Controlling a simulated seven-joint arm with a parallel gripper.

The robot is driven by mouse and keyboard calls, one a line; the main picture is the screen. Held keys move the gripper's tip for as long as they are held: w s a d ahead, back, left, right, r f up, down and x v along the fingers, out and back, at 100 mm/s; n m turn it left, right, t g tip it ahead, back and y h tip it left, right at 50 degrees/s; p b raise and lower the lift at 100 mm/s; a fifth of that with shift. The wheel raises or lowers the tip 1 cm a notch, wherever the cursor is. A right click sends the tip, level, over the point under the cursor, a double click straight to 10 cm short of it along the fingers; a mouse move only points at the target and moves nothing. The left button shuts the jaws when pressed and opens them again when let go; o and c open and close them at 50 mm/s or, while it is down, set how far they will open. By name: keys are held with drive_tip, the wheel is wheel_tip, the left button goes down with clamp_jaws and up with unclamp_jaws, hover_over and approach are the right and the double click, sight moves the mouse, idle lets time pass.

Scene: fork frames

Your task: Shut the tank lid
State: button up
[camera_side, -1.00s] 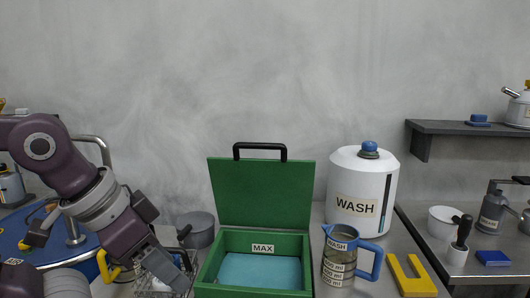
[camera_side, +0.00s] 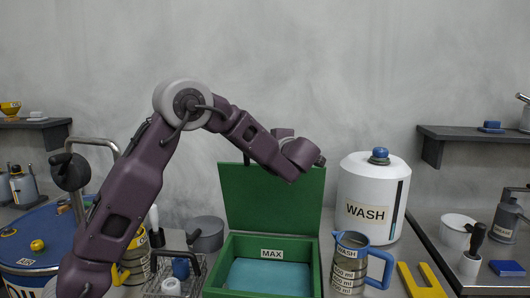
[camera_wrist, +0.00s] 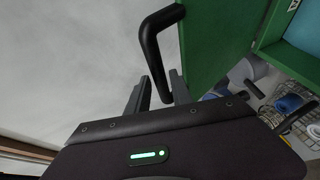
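The green tank (camera_side: 216,278) stands on the bench with blue liquid inside and a MAX label on its inner back wall. Its green lid (camera_side: 270,205) stands raised, nearly upright, at the back. The lid's black handle (camera_wrist: 153,55) shows close up in the wrist view. In the side view, my arm covers most of the handle. My gripper (camera_wrist: 160,92) is at the lid's top edge, its two fingers apart with the handle bar reaching down between them. I cannot tell whether a finger touches the bar. The fingertips are hidden in the side view.
A white WASH container (camera_side: 365,185) and a measuring jug (camera_side: 346,262) stand right of the tank, with a yellow U-shaped piece (camera_side: 421,281) beyond. A grey pot (camera_side: 207,233) and a wire basket (camera_side: 156,283) are at the left. The space above the tank opening is clear.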

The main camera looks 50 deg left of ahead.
sight(265, 169)
drive_tip(key=x, duration=0.5)
drive_tip(key=shift+w+a+f, duration=0.1)
drive_tip(key=shift+c, duration=0.5)
clamp_jaws()
idle(0.8)
